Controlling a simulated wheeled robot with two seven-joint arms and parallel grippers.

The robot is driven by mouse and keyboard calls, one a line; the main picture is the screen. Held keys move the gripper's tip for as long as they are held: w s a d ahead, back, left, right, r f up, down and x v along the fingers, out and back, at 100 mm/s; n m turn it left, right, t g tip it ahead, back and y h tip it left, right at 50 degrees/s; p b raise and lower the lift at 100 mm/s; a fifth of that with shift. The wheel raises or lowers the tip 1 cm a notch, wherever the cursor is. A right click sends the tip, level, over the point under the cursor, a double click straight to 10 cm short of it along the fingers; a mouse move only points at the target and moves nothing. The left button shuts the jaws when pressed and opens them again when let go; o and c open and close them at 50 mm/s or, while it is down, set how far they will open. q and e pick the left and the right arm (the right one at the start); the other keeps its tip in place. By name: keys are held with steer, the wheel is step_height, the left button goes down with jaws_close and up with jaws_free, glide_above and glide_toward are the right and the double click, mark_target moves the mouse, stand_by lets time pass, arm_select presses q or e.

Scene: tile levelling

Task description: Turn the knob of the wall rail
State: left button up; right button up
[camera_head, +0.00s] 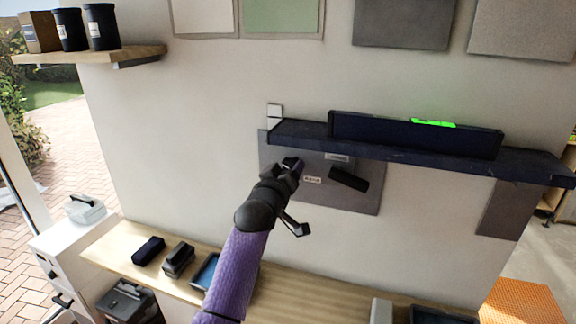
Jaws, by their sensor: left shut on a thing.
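The wall rail (400,151) is a long dark ledge on the pale wall. A dark level (385,134) lies along its top, with a lit green strip (432,123). My left gripper (291,166) comes up from below on a purple arm and is just under the rail's left part. It is shut on what appears to be the knob, which the jaws mostly hide. A grey panel (365,203) is behind it, with small white labels and a black bar-shaped piece (349,180) to the right of the gripper. My right gripper is not in view.
A wooden bench (110,248) below holds several dark blocks and trays. A wooden shelf (140,56) with black canisters is at upper left. Sample panels (404,22) hang above the rail. The wall left of the gripper is clear.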

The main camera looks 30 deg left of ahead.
arm_select(q)
steer(key=o, duration=1.3)
steer(key=shift+s, duration=0.1)
steer(key=v, duration=0.9)
steer(key=shift+s, duration=0.4)
